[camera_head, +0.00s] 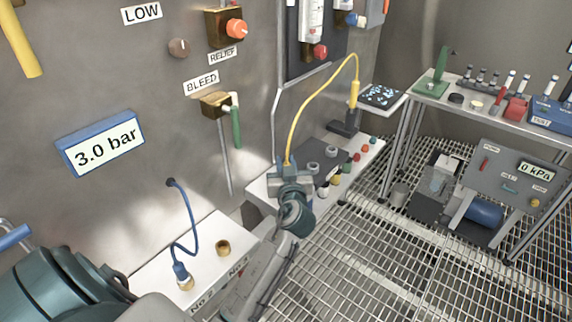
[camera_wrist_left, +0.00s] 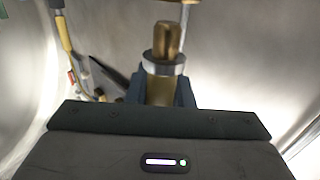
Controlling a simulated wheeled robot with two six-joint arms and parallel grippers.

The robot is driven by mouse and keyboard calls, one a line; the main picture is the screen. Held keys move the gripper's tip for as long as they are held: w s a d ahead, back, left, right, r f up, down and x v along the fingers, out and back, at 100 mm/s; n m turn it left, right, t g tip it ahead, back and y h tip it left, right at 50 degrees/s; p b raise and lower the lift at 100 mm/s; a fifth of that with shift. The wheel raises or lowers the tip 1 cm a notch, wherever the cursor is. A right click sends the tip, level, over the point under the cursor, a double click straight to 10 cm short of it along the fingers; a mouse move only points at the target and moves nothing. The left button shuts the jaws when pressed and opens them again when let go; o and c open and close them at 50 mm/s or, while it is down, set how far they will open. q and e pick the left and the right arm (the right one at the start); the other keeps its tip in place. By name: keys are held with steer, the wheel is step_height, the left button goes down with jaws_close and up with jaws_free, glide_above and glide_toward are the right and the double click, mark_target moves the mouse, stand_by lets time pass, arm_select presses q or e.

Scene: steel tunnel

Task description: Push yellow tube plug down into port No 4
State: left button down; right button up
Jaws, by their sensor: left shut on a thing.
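My left gripper (camera_head: 289,172) is shut on the plug end of the yellow tube (camera_head: 312,93), above and to the right of the white port box. In the left wrist view the brass plug (camera_wrist_left: 168,40) with its silver collar sticks out from between the jaws (camera_wrist_left: 162,88). An empty brass port (camera_head: 223,247) stands on the white box (camera_head: 205,256), apart from the plug; the label in front of it is hard to read. A blue tube (camera_head: 187,222) ends in the port beside it, labelled No 2. My right gripper is not in view.
The yellow tube's other end stands in a dark block (camera_head: 345,129) on the bench behind the gripper. A green-handled bleed valve (camera_head: 236,127) projects from the steel wall above the box. A shelf with tools (camera_head: 472,100) stands at right over grating floor (camera_head: 350,262).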

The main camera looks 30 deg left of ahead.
arm_select(q)
steer(key=shift+b, duration=0.3)
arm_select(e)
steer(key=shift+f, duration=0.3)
arm_select(q)
steer(key=shift+f+b, duration=1.7)
steer(key=shift+b, duration=0.2)
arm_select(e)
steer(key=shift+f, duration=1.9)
arm_select(q)
steer(key=c, duration=1.2)
jaws_free()
